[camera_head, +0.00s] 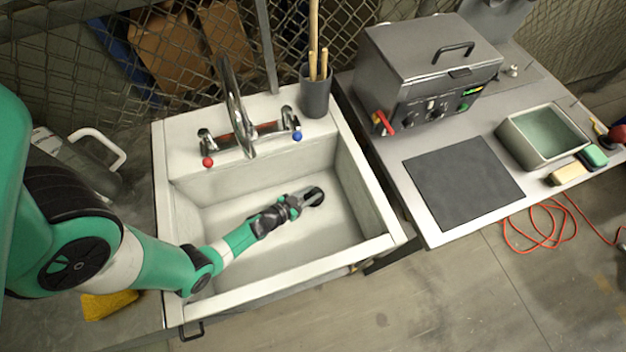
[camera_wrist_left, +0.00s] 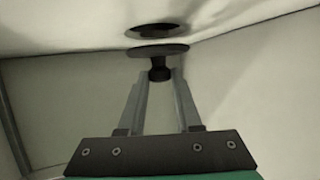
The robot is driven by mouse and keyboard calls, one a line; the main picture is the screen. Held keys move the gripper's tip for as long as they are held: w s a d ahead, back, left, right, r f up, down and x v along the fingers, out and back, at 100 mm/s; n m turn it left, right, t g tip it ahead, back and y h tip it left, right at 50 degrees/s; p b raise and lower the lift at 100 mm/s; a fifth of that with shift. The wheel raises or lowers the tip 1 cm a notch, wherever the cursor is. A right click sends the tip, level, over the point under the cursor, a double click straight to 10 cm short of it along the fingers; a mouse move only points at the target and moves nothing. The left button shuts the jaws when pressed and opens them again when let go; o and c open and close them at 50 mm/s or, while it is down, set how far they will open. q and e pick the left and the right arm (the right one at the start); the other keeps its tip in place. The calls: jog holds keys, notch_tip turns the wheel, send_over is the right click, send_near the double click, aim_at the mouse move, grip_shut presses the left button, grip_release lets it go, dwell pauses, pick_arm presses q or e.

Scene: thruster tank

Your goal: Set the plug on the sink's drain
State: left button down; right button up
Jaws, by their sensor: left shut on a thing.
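The white sink (camera_head: 205,262) stands at the centre of the head view, and my left arm reaches down into its basin. My left gripper (camera_head: 298,201) is low in the basin. In the left wrist view, my left gripper (camera_wrist_left: 158,82) is shut on the stem of the dark plug (camera_wrist_left: 158,51), whose flat disc faces away from the fingers. The dark round drain (camera_wrist_left: 152,29) shows just beyond the disc, with a narrow pale gap between them in this view. In the head view, the gripper meets a dark round shape where plug and drain cannot be told apart. My right gripper is not in view.
The faucet (camera_head: 238,115) rises at the sink's back, between red and blue taps. A dark cup (camera_head: 316,93) with sticks stands on the back right rim. The right table holds a metal tank (camera_head: 425,62), a black mat (camera_head: 462,182) and a green-lined tray (camera_head: 541,160).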

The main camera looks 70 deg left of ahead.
pick_arm(q)
jog(key=shift+s+f, duration=0.1)
jog(key=shift+f, duration=0.8)
jog(key=shift+s+d+r, duration=0.1)
jog(key=shift+d, duration=0.05)
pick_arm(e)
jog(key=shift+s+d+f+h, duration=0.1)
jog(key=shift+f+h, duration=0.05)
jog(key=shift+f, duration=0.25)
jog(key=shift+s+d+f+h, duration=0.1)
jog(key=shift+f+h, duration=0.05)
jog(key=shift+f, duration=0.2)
pick_arm(q)
jog(key=c, duration=0.6)
grip_release()
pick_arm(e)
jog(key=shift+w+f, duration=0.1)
